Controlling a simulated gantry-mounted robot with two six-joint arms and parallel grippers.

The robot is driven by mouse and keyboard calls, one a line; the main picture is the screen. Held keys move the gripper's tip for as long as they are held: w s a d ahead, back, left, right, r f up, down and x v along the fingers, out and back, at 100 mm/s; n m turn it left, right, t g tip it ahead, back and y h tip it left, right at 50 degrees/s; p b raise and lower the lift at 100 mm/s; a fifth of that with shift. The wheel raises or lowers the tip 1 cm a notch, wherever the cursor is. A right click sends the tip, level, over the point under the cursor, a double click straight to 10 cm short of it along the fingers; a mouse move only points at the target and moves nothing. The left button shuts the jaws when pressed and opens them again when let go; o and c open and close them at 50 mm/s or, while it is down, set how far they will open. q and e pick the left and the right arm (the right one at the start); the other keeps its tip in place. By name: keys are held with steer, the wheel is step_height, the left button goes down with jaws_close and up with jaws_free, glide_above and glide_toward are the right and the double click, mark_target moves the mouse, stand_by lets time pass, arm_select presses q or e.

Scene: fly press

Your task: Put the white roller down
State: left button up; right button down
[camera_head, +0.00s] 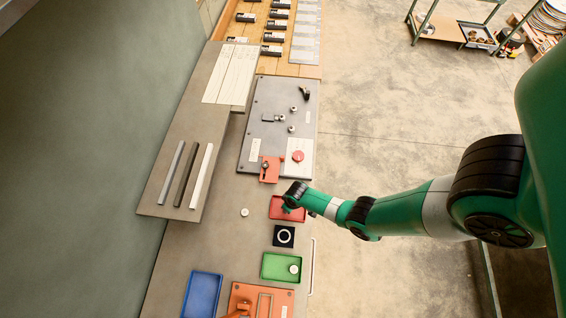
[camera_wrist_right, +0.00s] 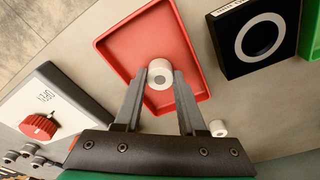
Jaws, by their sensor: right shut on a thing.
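My right gripper (camera_head: 287,208) is over the red tray (camera_head: 276,214) in the head view. In the right wrist view its two fingertips (camera_wrist_right: 160,82) are closed on a white roller (camera_wrist_right: 160,72), a short cylinder with a grey centre. The roller is held above or within the red tray (camera_wrist_right: 120,45); I cannot tell whether it touches the tray floor. The arm hides the roller in the head view. A second white roller (camera_head: 244,212) stands on the bench left of the red tray. A third one (camera_head: 293,269) is in the green tray. My left gripper is not in view.
A black square with a white ring (camera_head: 284,236) lies between the red tray and the green tray (camera_head: 268,266). A blue tray (camera_head: 203,294) and an orange fixture (camera_head: 244,289) are nearer. A grey plate with a red knob (camera_head: 298,156) lies beyond. Bare bench is left of the trays.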

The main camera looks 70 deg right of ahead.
steer(key=shift+f, duration=0.25)
steer(key=shift+c, duration=2.4)
jaws_free()
steer(key=shift+w, duration=0.1)
steer(key=shift+r, duration=0.1)
